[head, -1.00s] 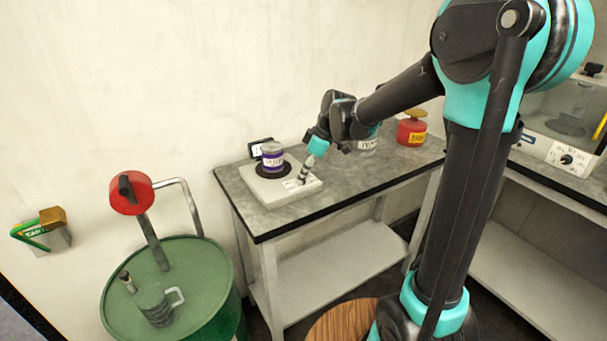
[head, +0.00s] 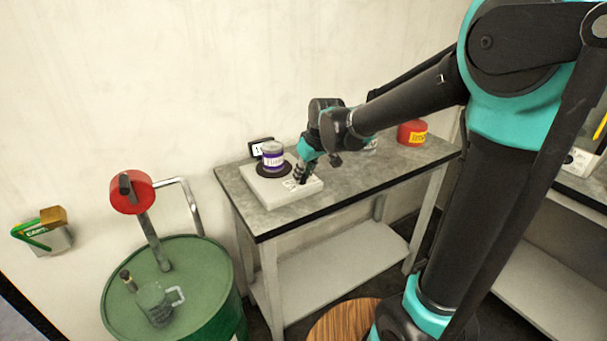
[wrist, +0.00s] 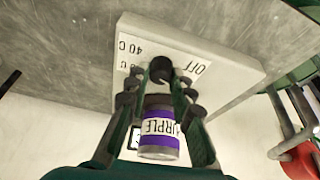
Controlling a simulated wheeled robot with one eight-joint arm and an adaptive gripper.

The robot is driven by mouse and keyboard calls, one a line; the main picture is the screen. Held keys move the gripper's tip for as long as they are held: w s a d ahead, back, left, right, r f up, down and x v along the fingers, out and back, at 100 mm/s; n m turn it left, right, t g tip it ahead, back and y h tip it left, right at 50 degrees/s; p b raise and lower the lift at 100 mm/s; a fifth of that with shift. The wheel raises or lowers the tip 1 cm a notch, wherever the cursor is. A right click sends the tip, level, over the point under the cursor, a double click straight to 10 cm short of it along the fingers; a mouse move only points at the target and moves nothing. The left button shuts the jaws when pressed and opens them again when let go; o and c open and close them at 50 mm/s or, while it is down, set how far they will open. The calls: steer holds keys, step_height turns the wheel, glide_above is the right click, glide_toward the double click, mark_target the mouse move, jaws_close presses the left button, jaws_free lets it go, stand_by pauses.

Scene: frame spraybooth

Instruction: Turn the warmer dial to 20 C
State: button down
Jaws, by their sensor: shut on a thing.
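The warmer (head: 272,190) is a flat white box at the left end of the grey table, with a dark round plate on top. A purple-banded can (head: 273,157) stands on that plate. In the wrist view the black dial (wrist: 161,68) sits on the warmer's white face (wrist: 215,50), with "OFF" to its right and "40 C" to its left; another marking is partly hidden. My gripper (head: 300,178) is at the dial on the warmer's right front. In the wrist view its fingers (wrist: 160,85) are closed around the dial. The dial's pointer direction is not clear.
A small black display (head: 261,146) stands behind the can. A red can (head: 411,133) is farther right on the table (head: 345,182).

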steer(key=shift+m+h, duration=0.6)
steer(key=shift+m, duration=0.9)
steer(key=c, duration=1.3)
jaws_free()
steer(key=shift+t, duration=0.3)
steer(key=shift+s+r, duration=0.1)
steer(key=v, duration=1.1)
steer(key=shift+s+r, duration=0.1)
steer(key=shift+r, duration=0.3)
